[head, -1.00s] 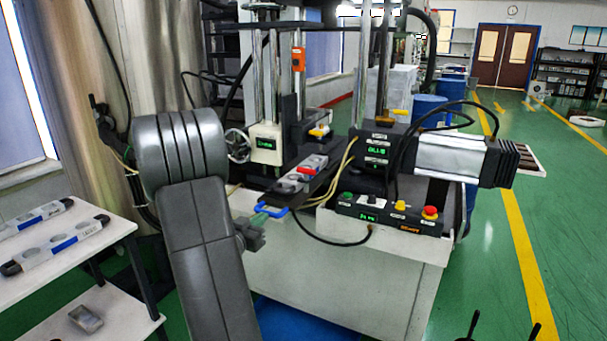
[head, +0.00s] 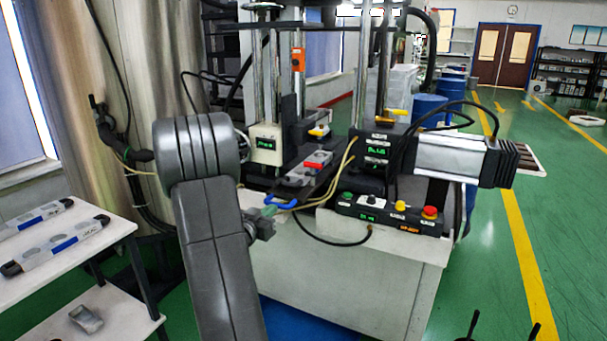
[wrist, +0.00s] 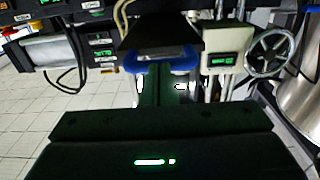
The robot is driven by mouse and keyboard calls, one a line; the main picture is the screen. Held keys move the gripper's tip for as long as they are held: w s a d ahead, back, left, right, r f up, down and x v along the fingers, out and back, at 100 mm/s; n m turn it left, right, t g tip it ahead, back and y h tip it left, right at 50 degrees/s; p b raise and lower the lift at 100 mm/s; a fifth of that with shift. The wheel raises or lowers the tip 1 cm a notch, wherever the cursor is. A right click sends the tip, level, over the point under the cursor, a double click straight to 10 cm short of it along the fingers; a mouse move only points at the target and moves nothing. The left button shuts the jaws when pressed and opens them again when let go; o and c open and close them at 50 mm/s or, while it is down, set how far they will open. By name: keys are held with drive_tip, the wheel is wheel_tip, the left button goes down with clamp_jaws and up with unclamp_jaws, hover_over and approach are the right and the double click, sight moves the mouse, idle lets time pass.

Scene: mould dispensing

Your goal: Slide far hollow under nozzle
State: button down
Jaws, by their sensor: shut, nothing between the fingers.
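My gripper (head: 268,211) is shut and empty, its greenish fingertips close behind the blue handle (head: 281,202) at the near end of the slide. In the wrist view the closed fingers (wrist: 157,84) reach up to the blue handle (wrist: 182,66); I cannot tell whether they touch it. The nozzle cannot be clearly told among the machine's dark parts above the slide.
A control box with buttons (head: 388,215) stands right of the slide on the machine's white bench (head: 330,275). Yellow hoses (head: 338,172) run beside the slide. A handwheel (wrist: 270,52) shows in the wrist view. A white table (head: 75,262) with spare moulds is at left.

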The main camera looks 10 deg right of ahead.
drive_tip(key=shift+x, duration=0.9)
idle(0.8)
drive_tip(key=shift+a, duration=0.15)
drive_tip(key=v, duration=0.7)
